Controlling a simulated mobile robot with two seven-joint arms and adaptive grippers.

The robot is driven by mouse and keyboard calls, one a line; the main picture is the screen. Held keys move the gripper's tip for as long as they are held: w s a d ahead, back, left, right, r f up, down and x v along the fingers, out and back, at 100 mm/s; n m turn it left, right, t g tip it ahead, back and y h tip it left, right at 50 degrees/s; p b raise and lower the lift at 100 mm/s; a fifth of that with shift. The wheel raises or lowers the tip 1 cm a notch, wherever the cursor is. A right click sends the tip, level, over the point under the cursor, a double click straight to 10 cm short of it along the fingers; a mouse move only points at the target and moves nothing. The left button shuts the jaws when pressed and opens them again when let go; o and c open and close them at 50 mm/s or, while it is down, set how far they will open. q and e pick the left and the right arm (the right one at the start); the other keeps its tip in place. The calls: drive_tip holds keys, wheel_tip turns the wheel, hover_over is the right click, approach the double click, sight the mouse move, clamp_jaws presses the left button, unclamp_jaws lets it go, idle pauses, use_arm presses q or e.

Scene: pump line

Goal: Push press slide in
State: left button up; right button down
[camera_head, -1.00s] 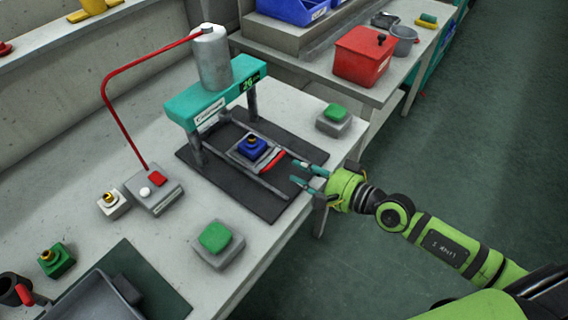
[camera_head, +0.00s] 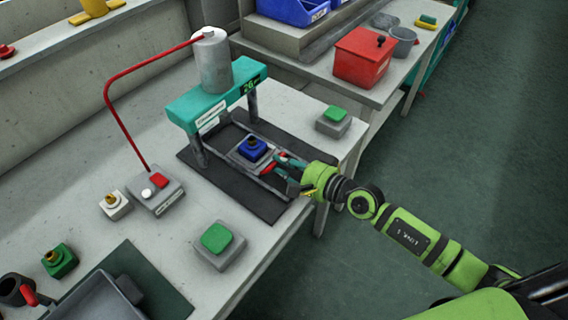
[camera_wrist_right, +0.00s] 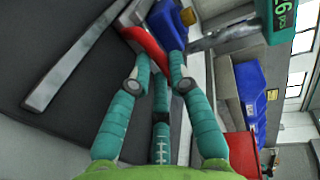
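The press slide (camera_head: 236,155) is a grey plate carrying a blue block (camera_head: 252,149) with a brass-coloured top, on rails under the teal press (camera_head: 213,93). A red handle (camera_head: 268,168) is on the slide's near right edge. My right gripper (camera_head: 274,166) is at this handle. In the right wrist view, the teal fingers are apart, with their tips at the red handle (camera_wrist_right: 146,46) and the blue block (camera_wrist_right: 168,24) just beyond. I see no firm closure on the handle. The fingers partly hide the handle. My left gripper is out of view.
A green button (camera_head: 216,238) stands near the table's front edge and another (camera_head: 335,113) at the right. The dark base plate (camera_head: 262,205) is clear in front of the slide.

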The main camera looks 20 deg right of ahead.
sight(262, 150)
drive_tip(key=x, duration=0.3)
drive_tip(key=r+x, duration=0.1)
drive_tip(key=x, duration=0.1)
drive_tip(key=r+x, duration=0.1)
drive_tip(key=x, duration=0.2)
drive_tip(key=shift+w+a+f, duration=0.15)
drive_tip(key=shift+w+a, duration=0.1)
drive_tip(key=shift+w, duration=0.25)
drive_tip(key=shift+s, duration=0.1)
drive_tip(key=c, duration=1.6)
unclamp_jaws()
drive_tip(key=shift+r, duration=0.2)
drive_tip(key=shift+o, duration=0.9)
drive_tip(key=shift+a+f, duration=0.1)
drive_tip(key=v, duration=1)
drive_tip(key=shift+s+d, duration=0.2)
drive_tip(key=shift+d, duration=0.05)
drive_tip(key=shift+s+d, duration=0.35)
drive_tip(key=shift+s, duration=0.15)
